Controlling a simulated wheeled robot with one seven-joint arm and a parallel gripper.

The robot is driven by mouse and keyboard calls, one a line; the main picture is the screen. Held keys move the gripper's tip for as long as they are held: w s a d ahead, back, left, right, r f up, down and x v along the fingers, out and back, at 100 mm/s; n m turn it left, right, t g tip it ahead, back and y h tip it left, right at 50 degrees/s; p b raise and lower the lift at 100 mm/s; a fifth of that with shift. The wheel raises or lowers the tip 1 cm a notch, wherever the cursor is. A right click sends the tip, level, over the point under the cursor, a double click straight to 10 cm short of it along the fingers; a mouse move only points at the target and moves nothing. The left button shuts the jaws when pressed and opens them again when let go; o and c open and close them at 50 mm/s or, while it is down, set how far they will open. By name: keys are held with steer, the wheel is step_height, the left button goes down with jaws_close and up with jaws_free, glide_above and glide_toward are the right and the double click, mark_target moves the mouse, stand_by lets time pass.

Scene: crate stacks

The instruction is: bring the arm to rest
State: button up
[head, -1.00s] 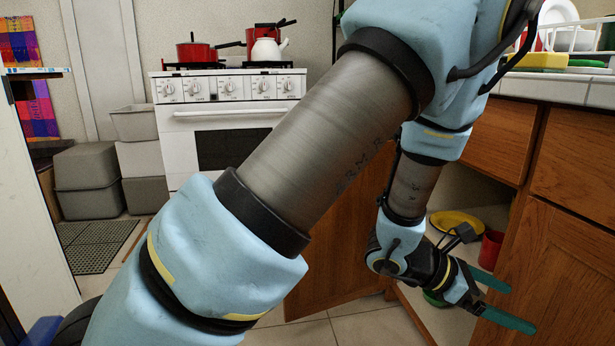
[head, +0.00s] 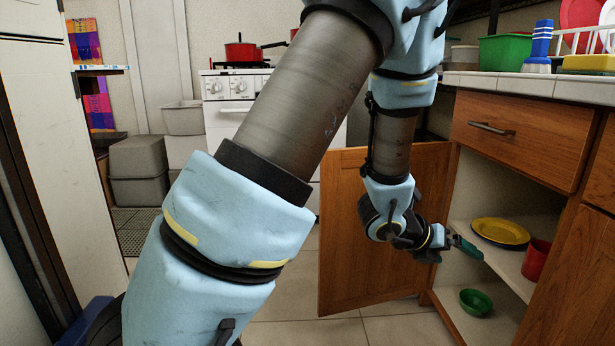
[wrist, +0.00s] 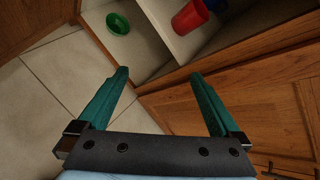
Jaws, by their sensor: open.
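My arm reaches up across the middle of the head view and bends down on the right. My gripper (head: 466,247) hangs in front of the open lower cabinet (head: 462,300), near the shelf edge. In the wrist view my gripper (wrist: 162,88) shows two green fingers spread wide, with nothing between them. Past the fingertips are the floor and the cabinet's front edge.
The cabinet holds a yellow plate (head: 500,232), a red cup (head: 535,260) and a green bowl (head: 476,302). Its wooden door (head: 345,240) stands open behind my forearm. A stove (head: 225,110) and grey crates (head: 139,165) stand at the back. Tiled floor (head: 290,305) is clear.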

steer(key=w+a+n+t+y, duration=0.1)
steer(key=w+a+n+y, duration=0.2)
steer(key=a+n, duration=0.45)
steer(key=w+a+r+n+t+y, duration=0.15)
steer(key=w+a+n, duration=0.25)
steer(key=a+n, duration=0.4)
steer(key=w+a+n+t+y, duration=0.1)
steer(key=w+a+n+y, duration=0.2)
steer(key=a+n, duration=0.5)
steer(key=s+a+r+n+g+y, duration=0.1)
steer(key=s+a+n+g+y, duration=0.1)
steer(key=s+a+n, duration=0.5)
steer(key=s+a+n+g+y, duration=0.1)
steer(key=s+a+n+g, duration=0.15)
steer(key=a+n, duration=0.65)
step_height(320, 180, up, 36)
steer(key=s+n+p, duration=0.1)
steer(key=n+p, duration=0.1)
steer(key=p, duration=3.4)
steer(key=shift+d+r, duration=0.15)
